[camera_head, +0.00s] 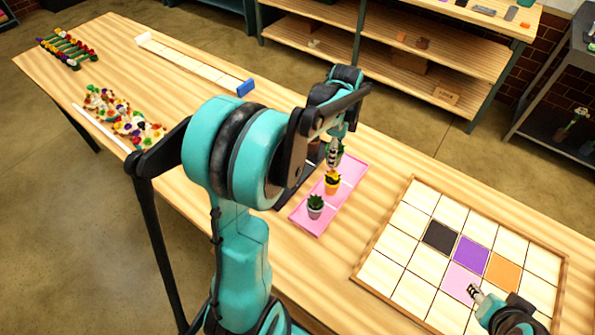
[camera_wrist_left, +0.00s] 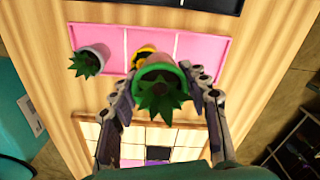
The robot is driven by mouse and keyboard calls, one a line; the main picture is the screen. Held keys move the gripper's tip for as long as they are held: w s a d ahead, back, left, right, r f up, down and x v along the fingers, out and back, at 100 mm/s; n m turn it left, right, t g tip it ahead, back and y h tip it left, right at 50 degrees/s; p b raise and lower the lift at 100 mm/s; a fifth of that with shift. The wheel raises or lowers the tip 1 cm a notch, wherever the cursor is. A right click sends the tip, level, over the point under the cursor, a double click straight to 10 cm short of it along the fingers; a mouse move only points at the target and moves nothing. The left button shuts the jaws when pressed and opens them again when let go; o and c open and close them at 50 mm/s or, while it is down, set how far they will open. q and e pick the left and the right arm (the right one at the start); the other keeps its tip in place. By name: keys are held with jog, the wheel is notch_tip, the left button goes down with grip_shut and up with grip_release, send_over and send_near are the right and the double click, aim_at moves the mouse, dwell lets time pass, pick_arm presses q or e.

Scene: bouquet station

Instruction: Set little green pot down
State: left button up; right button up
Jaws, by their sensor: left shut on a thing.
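The little green pot (camera_wrist_left: 160,71) shows in the left wrist view between the two fingers of my left gripper, with a spiky green plant facing the camera. My left gripper (camera_head: 334,150) is shut on it, above the far part of the pink tray (camera_head: 303,222). The arm and fingers mostly hide the held pot in the head view. A yellow pot (camera_head: 332,186) stands on the tray's middle part, close beside the held pot. A pale grey pot (camera_head: 315,212) with a green plant stands on the near part. My right gripper (camera_head: 473,291) is over the tile board; its finger opening is unclear.
A wooden board (camera_head: 378,270) with pale squares and black, purple, orange and pink ones lies at right. Loose flowers (camera_head: 122,118) and tied flowers (camera_head: 67,50) lie at far left. A long white tray (camera_head: 190,64) lies along the back edge.

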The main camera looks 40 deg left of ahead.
pick_arm(q)
jog(key=shift+n, duration=0.5)
jog(key=s+a+f+b, duration=0.1)
jog(key=a+f, duration=0.1)
jog(key=a, duration=0.2)
jog(key=a+f+b, duration=0.1)
jog(key=a+f, duration=0.1)
jog(key=a, duration=0.2)
jog(key=s+a+f+b, duration=0.1)
jog(key=a+f, duration=0.2)
jog(key=a, duration=0.1)
jog(key=shift+s+a, duration=0.35)
jog(key=shift+a, duration=0.05)
notch_tip(320, 180, down, 4)
jog(key=shift+f+b, duration=0.1)
jog(key=shift+b, duration=0.9)
jog(key=o, duration=1.5)
